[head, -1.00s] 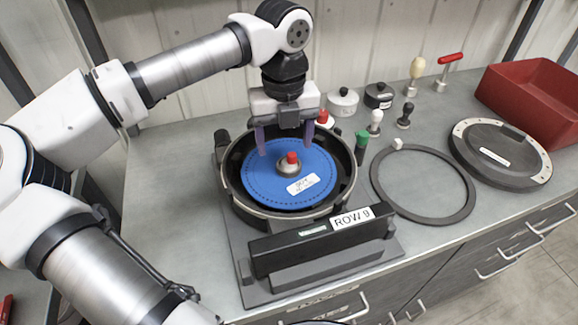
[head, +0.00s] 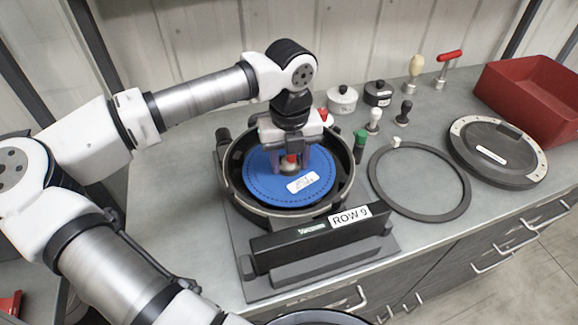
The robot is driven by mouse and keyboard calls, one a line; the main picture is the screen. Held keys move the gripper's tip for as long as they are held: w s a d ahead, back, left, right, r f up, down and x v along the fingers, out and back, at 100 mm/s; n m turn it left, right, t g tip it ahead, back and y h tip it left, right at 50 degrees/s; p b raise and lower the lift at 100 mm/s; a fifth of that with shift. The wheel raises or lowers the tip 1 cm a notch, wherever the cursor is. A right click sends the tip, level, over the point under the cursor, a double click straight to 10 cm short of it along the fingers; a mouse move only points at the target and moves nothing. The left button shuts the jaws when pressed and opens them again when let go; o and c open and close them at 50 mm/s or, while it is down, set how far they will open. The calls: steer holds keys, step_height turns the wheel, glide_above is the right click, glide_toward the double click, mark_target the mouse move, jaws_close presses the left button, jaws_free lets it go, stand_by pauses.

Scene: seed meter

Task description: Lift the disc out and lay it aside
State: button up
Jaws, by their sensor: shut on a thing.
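The blue disc (head: 265,185) lies flat inside the round black housing (head: 233,200) of the seed meter. It has a white label (head: 302,182) and a metal hub with a red knob (head: 291,160) at its middle. My gripper (head: 290,168) is down over the middle of the disc, its fingers on either side of the hub. It is shut on the hub, which the fingers and palm partly hide. I cannot see any gap between disc and housing floor.
A label reading ROW 9 (head: 349,216) is on the black box at the housing's front. Right of it lie a dark ring (head: 463,190), a round cover (head: 497,153) and a red bin (head: 535,98). Small knobs, a green-capped piece (head: 361,140) and weights stand behind. Bare bench shows at left.

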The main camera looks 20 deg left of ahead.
steer(key=shift+r, duration=0.1)
step_height(320, 180, up, 10)
steer(key=shift+f+b, duration=0.1)
steer(key=shift+b, duration=1.05)
step_height(320, 180, up, 7)
steer(key=p, duration=0.4)
stand_by(0.5)
